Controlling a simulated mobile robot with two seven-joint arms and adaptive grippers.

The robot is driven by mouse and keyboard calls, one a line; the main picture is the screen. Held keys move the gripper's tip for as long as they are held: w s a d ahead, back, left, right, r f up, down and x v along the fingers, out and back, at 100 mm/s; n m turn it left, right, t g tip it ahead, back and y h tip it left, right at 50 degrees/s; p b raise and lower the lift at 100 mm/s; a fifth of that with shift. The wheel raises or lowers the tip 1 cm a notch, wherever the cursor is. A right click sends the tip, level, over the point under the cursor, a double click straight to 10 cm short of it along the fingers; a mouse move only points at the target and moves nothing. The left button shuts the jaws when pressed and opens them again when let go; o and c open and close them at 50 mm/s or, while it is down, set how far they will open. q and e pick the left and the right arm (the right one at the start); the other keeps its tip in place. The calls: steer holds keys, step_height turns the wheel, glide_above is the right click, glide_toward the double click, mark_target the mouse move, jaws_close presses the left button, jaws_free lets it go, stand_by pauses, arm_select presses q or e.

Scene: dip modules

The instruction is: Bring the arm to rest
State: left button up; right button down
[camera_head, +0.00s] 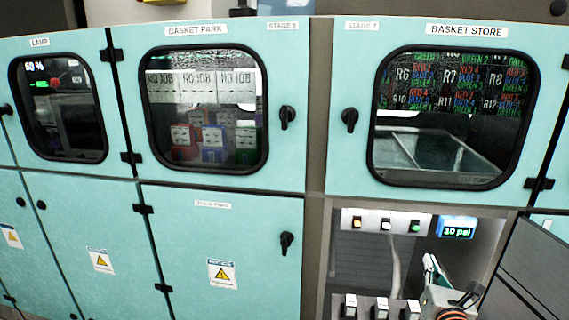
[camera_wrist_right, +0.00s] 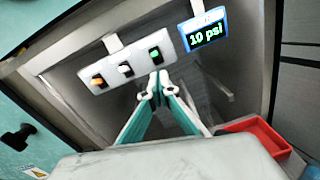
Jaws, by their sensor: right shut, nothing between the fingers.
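My right gripper (camera_head: 431,268) is at the lower right of the head view, in front of the open bay under the basket store. Its teal fingers also show in the right wrist view (camera_wrist_right: 157,88), with their tips together and nothing between them. In that view the tips appear just below a pale switch panel (camera_wrist_right: 126,63), but I cannot tell how far apart they are. My left gripper is not in view.
A grey door panel (camera_head: 535,262) stands at the right. Closed teal cabinets (camera_head: 221,248) fill the left. A red tray (camera_wrist_right: 262,135) shows right of the fingers.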

steer(key=s+a+f+m+g, duration=0.25)
steer(key=s+f+m, duration=0.25)
steer(key=s+m, duration=0.4)
steer(key=s+a+f+m+g, duration=0.2)
steer(key=s+f+m+g, duration=0.2)
steer(key=s+m, duration=0.45)
steer(key=s+a+f+m+g, duration=0.2)
steer(key=s+f+m+g, duration=0.3)
steer(key=s, duration=0.7)
steer(key=w+a+f+m+t+y, duration=0.2)
steer(key=a+f+t+y, duration=0.3)
steer(key=a+f, duration=0.8)
steer(key=a+m+y, duration=0.1)
steer(key=a+y, duration=0.1)
steer(key=shift+w+a+f+m+y, duration=0.15)
steer(key=shift+a+m+y, duration=0.2)
steer(key=shift+a+y, duration=0.05)
